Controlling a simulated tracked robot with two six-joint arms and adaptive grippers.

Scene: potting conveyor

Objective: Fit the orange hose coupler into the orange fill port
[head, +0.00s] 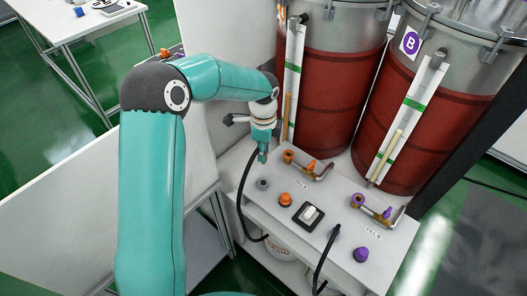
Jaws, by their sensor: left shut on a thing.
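My left gripper (263,152) hangs over the far left part of the white panel, shut on the end of a black hose (242,197). I take this end to be the orange hose coupler; the gripper hides it and its colour. The orange fill port (289,156) appears to be the orange-ringed end of a brass pipe, just right of the gripper and apart from it. An orange valve handle (312,164) sits on that pipe. A round grey socket (263,184) below the gripper is empty. My right gripper is out of view.
An orange knob (285,199) and a black-framed switch (309,214) stand on the panel. A purple-ringed port (357,200), purple knob (361,255) and purple coupler (334,231) with its hose are at right. Two red-filled tanks (335,85) with sight tubes rise behind.

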